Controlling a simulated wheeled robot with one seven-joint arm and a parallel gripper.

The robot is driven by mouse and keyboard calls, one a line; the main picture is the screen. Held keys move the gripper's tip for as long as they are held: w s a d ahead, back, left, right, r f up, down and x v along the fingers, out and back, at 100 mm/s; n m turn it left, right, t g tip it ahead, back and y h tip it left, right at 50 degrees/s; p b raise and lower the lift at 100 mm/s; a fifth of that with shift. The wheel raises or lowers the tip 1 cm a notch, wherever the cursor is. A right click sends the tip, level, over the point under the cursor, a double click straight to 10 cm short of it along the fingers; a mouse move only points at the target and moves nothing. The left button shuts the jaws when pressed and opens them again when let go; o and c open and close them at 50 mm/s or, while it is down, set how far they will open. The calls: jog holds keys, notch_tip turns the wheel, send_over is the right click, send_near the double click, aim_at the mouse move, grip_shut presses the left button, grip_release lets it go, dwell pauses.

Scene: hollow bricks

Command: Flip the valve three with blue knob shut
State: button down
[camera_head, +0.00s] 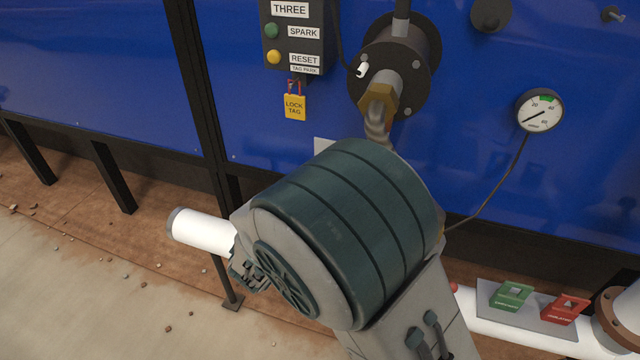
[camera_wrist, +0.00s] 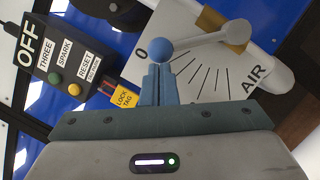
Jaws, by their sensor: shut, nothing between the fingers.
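In the wrist view, the valve's blue round knob (camera_wrist: 161,50) sits at the left end of a pale lever (camera_wrist: 200,40). The lever runs right to a brass-coloured hub (camera_wrist: 237,34) on a white pipe (camera_wrist: 270,75). A white dial plate (camera_wrist: 215,75) behind it carries radial marks, a "0" near the knob and "AIR" at the right. My gripper (camera_wrist: 159,70) is shut and empty, its blue fingertips right by the knob; whether they touch it I cannot tell. In the head view my arm hides the knob, lever and gripper.
A dark control box labelled THREE (camera_head: 292,48) with green and yellow buttons has a yellow lock tag (camera_head: 295,106) below. A black flanged burner with brass fitting (camera_head: 379,103), a gauge (camera_head: 539,111) and green and red tags (camera_head: 512,297) are around my arm.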

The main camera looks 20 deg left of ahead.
dwell(0.3)
jog(key=a+f+b+v, duration=0.1)
jog(key=a+b+v, duration=0.1)
jog(key=v, duration=1)
jog(key=shift+f, duration=0.45)
jog(key=shift+a, duration=0.15)
